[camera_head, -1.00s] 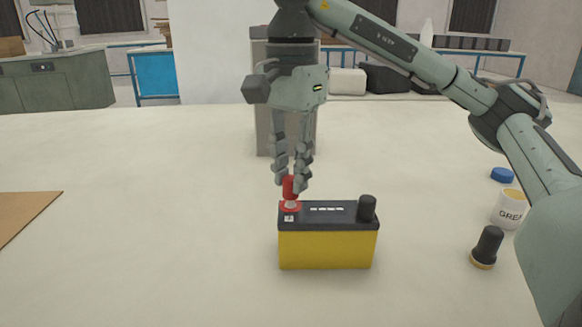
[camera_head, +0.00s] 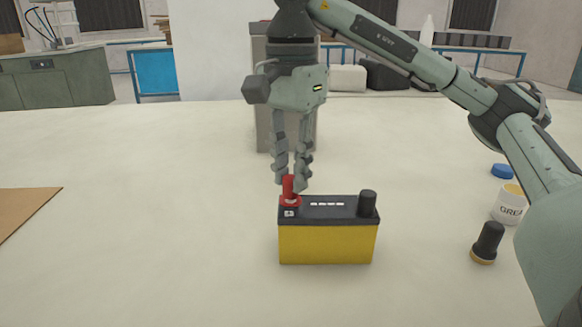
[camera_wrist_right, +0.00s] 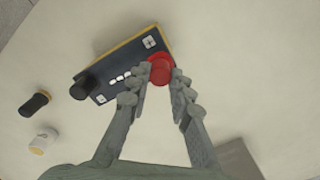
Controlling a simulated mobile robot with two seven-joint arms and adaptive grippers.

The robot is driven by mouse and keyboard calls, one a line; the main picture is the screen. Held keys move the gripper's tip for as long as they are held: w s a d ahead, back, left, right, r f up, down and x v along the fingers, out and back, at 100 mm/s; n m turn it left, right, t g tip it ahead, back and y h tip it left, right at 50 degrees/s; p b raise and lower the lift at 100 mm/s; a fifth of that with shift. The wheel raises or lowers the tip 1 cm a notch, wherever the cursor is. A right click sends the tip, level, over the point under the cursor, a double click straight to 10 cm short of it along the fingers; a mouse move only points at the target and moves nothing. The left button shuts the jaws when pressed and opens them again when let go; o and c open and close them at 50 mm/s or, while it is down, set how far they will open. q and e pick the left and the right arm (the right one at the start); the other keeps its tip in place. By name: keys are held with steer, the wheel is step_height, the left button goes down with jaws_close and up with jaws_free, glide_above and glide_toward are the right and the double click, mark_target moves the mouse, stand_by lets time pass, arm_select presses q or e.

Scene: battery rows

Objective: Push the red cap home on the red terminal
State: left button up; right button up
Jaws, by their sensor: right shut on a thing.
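The yellow battery with a black top (camera_head: 327,243) stands upright on the table. The red cap (camera_head: 288,186) is upright over the red terminal (camera_head: 290,201) at the battery's left end, and no pale gap shows between them. I cannot tell whether it is fully seated. My right gripper (camera_head: 293,182) points down and is shut on the red cap. In the right wrist view the cap (camera_wrist_right: 160,72) sits between the fingertips (camera_wrist_right: 162,82), and it hides most of the terminal. My left gripper is not in view.
A black post or cap (camera_head: 367,203) stands at the battery's right end. A black capped item (camera_head: 488,242), a white grease tub (camera_head: 508,207) and a blue lid (camera_head: 502,171) lie to the right. A brown board (camera_head: 25,210) is at the left. The table between is clear.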

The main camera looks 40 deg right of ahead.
steer(key=shift+f+b, duration=0.4)
steer(key=shift+f, duration=0.05)
stand_by(0.7)
steer(key=o, duration=0.9)
steer(key=shift+c, duration=0.2)
steer(key=shift+o, duration=0.5)
steer(key=o, duration=0.4)
